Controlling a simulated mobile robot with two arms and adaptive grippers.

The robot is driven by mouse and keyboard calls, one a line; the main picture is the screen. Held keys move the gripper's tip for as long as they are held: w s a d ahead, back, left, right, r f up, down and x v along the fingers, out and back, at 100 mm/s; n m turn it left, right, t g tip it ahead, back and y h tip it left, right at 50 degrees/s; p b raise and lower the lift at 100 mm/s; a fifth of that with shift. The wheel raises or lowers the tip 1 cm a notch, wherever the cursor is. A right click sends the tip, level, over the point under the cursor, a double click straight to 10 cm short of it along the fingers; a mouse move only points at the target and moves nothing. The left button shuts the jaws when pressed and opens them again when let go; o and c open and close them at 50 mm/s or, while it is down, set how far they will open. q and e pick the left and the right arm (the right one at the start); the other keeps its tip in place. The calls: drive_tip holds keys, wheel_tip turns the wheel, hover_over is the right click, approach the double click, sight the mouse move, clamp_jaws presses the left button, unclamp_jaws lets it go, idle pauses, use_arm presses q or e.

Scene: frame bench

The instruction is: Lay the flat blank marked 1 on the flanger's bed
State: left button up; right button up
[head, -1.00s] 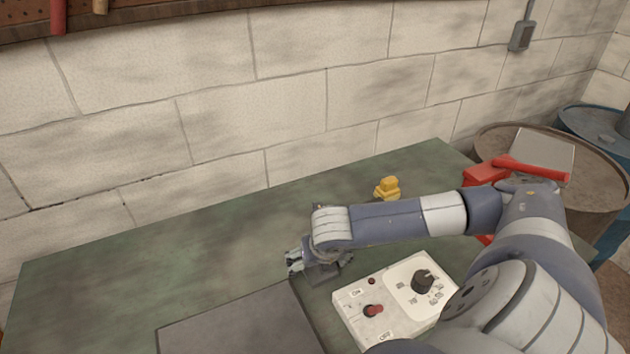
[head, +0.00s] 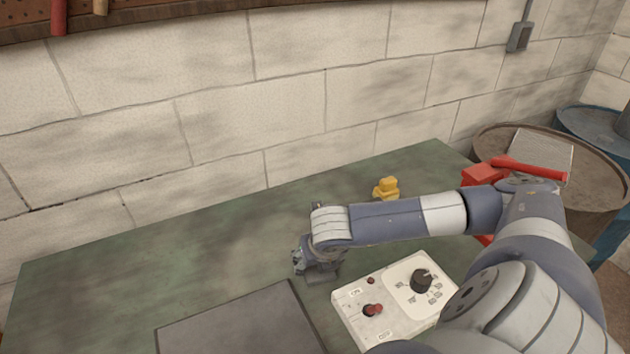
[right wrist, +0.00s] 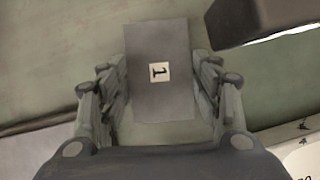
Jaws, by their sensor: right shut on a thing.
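The flat blank marked 1 (right wrist: 160,95) is a dark grey plate with a white label. It shows in the right wrist view between the fingers of my right gripper (right wrist: 160,103), which is shut on it from both sides. In the head view this gripper (head: 309,268) is over the green bench, above and right of a flat grey plate, and the blank cannot be made out clearly there. A red device with a red lever (head: 482,176) stands at the right, partly behind my right arm; I cannot tell whether it is the flanger. My left gripper is out of view.
A white control box (head: 350,305) with a dark knob sits right of the grey plate (head: 240,325). A small yellow object (head: 386,189) stands behind my right forearm. The left of the green bench (head: 110,285) is clear. Barrels stand at the right.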

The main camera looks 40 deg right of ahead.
sight(321, 278)
drive_tip(key=shift+s+a+f, duration=0.15)
drive_tip(key=shift+s+f, duration=0.15)
drive_tip(key=shift+r+p, duration=0.3)
drive_tip(key=shift+p, duration=0.6)
drive_tip(key=shift+w+r+b, duration=0.1)
drive_tip(key=shift+w+b, duration=0.15)
drive_tip(key=shift+b, duration=0.65)
drive_tip(key=s, duration=0.1)
drive_tip(key=s+a+b, duration=0.1)
drive_tip(key=s+b, duration=0.1)
drive_tip(key=shift+s+a+r, duration=0.1)
drive_tip(key=shift+a+r, duration=0.05)
drive_tip(key=shift+a, duration=0.1)
wheel_tip(321, 278, up, 14)
drive_tip(key=shift+s+r+b, duration=0.1)
drive_tip(key=shift+r+b, duration=0.15)
drive_tip(key=shift+b, duration=0.2)
drive_tip(key=shift+a, duration=0.1)
